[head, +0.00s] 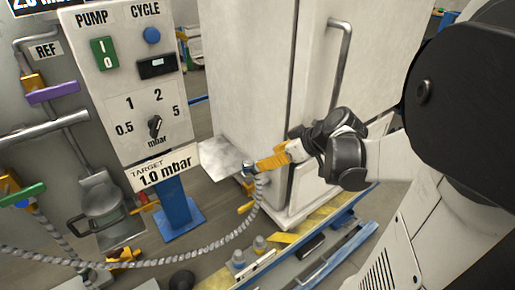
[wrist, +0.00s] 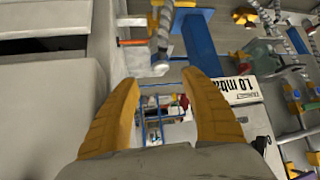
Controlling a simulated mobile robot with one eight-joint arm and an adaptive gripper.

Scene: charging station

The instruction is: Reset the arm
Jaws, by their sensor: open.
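My gripper (head: 262,166) is in front of the white cabinet in the head view, with dark arm links running back to the right. Its yellow fingers show apart in the wrist view (wrist: 160,82), and nothing is held between them. A grey braided hose (head: 215,245) runs along the front and rises to an end near my fingertips. In the wrist view the hose end (wrist: 160,68) shows just past the fingertips, between them in the picture. I cannot tell whether it touches a finger.
A control panel (head: 128,85) with buttons, a knob and a "1.0 mbar" target sign (head: 163,171) stands left of my gripper. The tall white cabinet (head: 245,75) is close by. A blue post (head: 174,203) and a low blue-and-yellow rail (head: 310,238) are below.

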